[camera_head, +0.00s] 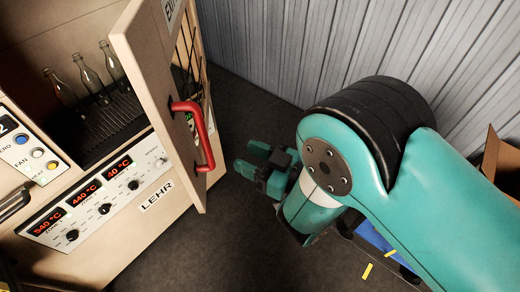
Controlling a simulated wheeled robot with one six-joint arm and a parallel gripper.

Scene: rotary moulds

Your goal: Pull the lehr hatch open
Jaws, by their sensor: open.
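The lehr hatch (150,77) is a beige door hinged on the right side of the lehr. It stands swung well open, jutting out toward me. Its red bar handle (205,138) is upright on the face turned to the right. The lehr body (160,228) carries a LEHR label and temperature displays. My gripper (245,163) is open and empty, a little to the right of the handle's lower end and apart from it. My teal arm hides part of the floor on the right.
Several glass bottles (87,75) stand on a dark ribbed belt (115,120) inside the lehr. A corrugated grey wall (290,45) runs behind. An open cardboard box (500,163) is at the right edge. Dark floor (185,255) is clear in front.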

